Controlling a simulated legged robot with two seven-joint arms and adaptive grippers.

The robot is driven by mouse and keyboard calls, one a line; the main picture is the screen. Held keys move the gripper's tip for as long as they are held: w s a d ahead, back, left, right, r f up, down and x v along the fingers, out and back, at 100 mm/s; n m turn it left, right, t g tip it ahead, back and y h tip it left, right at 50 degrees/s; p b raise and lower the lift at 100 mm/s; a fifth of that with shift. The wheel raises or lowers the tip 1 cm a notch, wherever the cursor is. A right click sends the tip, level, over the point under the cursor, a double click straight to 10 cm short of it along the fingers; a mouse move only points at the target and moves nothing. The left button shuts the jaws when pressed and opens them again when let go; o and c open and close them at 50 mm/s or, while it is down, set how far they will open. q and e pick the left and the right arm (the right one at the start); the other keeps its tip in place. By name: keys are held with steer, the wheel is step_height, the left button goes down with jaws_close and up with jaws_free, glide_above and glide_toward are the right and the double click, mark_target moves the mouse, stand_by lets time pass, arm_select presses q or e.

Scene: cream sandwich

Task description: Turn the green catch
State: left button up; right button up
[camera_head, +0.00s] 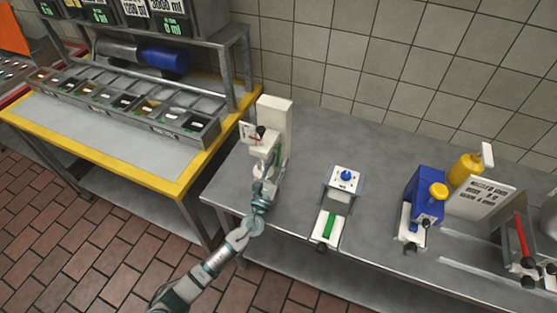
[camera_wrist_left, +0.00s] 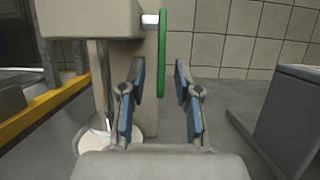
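The green catch (camera_wrist_left: 163,45) is a thin upright green piece on a short pale shaft at the right side of a cream-white machine (camera_wrist_left: 92,18). My left gripper (camera_head: 268,172) is just in front of the machine. In the left wrist view its two blue-padded fingers (camera_wrist_left: 160,82) are apart, with the lower part of the catch showing between them. I cannot tell whether they touch it. My right gripper is not in view.
A white device with a blue knob (camera_head: 346,176) and a green strip (camera_head: 329,225) stands to the right. Further right are a blue dispenser (camera_head: 427,194) and a yellow bottle (camera_head: 465,168). A yellow-edged counter (camera_head: 182,187) is at the left. A pale round dish (camera_wrist_left: 95,143) sits below the machine.

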arm_select(q)
steer(key=v, duration=1.1)
steer(key=shift+s+a, duration=0.15)
